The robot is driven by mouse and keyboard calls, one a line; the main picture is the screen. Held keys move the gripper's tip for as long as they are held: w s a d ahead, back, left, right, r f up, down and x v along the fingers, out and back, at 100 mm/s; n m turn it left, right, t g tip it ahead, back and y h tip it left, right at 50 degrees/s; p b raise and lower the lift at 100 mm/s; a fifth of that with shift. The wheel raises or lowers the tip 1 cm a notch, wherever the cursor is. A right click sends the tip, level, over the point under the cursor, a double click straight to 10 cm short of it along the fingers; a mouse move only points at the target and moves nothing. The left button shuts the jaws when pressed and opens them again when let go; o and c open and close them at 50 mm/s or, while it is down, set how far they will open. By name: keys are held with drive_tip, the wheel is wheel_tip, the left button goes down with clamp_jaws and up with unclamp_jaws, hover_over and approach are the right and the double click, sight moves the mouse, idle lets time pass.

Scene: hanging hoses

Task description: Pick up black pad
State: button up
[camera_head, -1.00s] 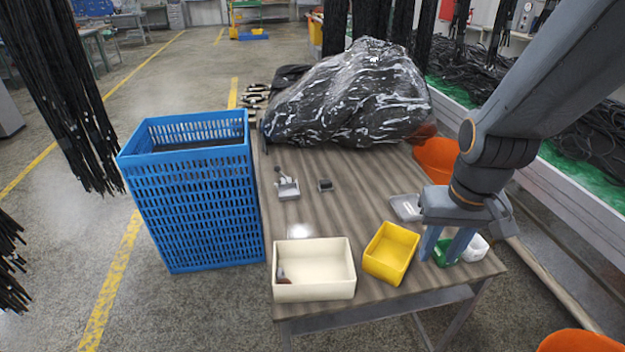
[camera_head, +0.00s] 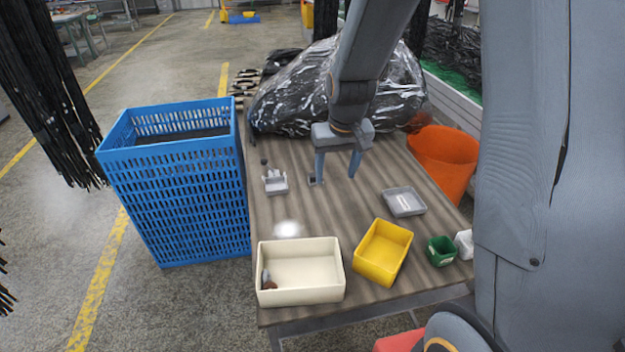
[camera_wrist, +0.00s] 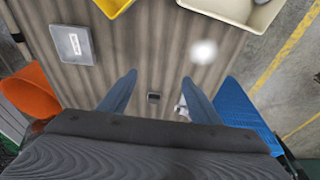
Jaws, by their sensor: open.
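The black pad (camera_head: 314,182) is a small dark block on the striped table, partly hidden by my left finger in the head view. In the wrist view the pad (camera_wrist: 153,97) lies between my two fingers, nearer the palm than the fingertips in the picture. My gripper (camera_head: 336,179) is open and empty, pointing down at the table's middle. Its two blue-grey fingers also show in the wrist view (camera_wrist: 160,77). I cannot tell how high the fingertips are above the pad.
A grey holder (camera_head: 275,184) stands left of the pad. A flat grey tray (camera_head: 405,202) lies to the right. A plastic-wrapped bundle (camera_head: 290,100) fills the back. A blue crate (camera_head: 180,200) stands left.

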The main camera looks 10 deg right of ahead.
drive_tip(key=w+f+t, duration=0.1)
drive_tip(key=w+f, duration=0.4)
drive_tip(key=w, duration=0.4)
drive_tip(key=w+f+t, duration=0.1)
drive_tip(key=w+f, duration=0.3)
drive_tip(key=w, duration=0.6)
drive_tip(key=shift+s+p+x, duration=0.15)
drive_tip(key=shift+p+x, duration=0.45)
drive_tip(key=shift+x, duration=1.6)
drive_tip(key=shift+s+p+x, duration=0.1)
drive_tip(key=shift+p+x, duration=0.5)
drive_tip(key=shift+x, duration=1.55)
drive_tip(key=shift+f, duration=0.15)
drive_tip(key=c, duration=1.1)
drive_tip(key=shift+c, duration=0.2)
wheel_tip(320, 180, up, 10)
drive_tip(key=b, duration=0.3)
